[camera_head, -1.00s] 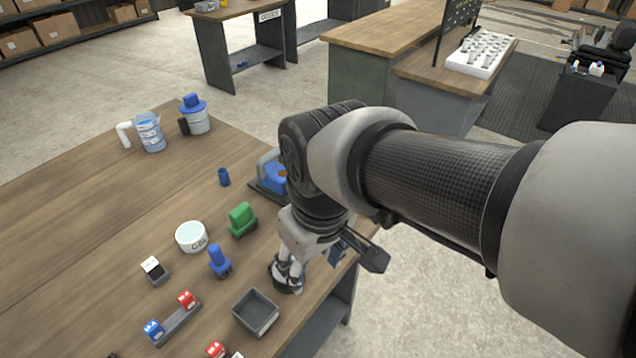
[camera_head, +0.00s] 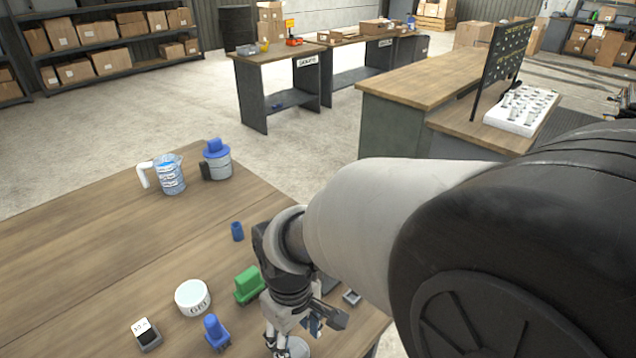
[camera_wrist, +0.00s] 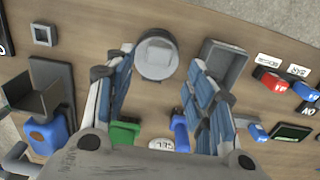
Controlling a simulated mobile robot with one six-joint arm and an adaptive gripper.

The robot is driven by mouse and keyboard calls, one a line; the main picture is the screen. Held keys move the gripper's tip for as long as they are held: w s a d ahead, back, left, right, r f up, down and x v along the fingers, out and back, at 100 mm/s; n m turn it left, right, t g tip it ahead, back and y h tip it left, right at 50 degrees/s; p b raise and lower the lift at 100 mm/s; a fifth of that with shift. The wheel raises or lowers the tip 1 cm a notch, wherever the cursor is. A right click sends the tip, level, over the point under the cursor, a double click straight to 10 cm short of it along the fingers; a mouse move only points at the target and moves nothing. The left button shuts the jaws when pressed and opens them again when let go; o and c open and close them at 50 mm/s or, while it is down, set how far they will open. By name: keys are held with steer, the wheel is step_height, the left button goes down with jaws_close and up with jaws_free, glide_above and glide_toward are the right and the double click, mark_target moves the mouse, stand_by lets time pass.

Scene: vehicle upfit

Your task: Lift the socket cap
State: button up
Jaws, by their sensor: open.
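A round, pale grey lidded piece (camera_wrist: 157,55), which looks like the socket cap, sits on the wooden table in the wrist view. My gripper (camera_wrist: 162,62) is open, with its blue-padded fingers on either side of the cap and visible gaps between them. Nothing is held. In the head view my gripper (camera_head: 277,342) points down near the table's right edge, and the cap's pale rim (camera_head: 298,347) shows just below it, partly hidden by the fingers. I cannot tell the exact height of the fingertips above the table.
A grey open bin (camera_wrist: 224,62) stands close right of the cap. A green block (camera_head: 249,285), a blue plug-like piece (camera_head: 215,332), a white round tub (camera_head: 192,297) and a small blue cylinder (camera_head: 237,231) stand nearby.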

mark_target(297, 351)
step_height(297, 351, down, 7)
steer(key=shift+w+f+b, duration=0.1)
steer(key=shift+f+b, duration=0.05)
steer(key=shift+b, duration=0.85)
steer(key=shift+c, duration=0.4)
jaws_close()
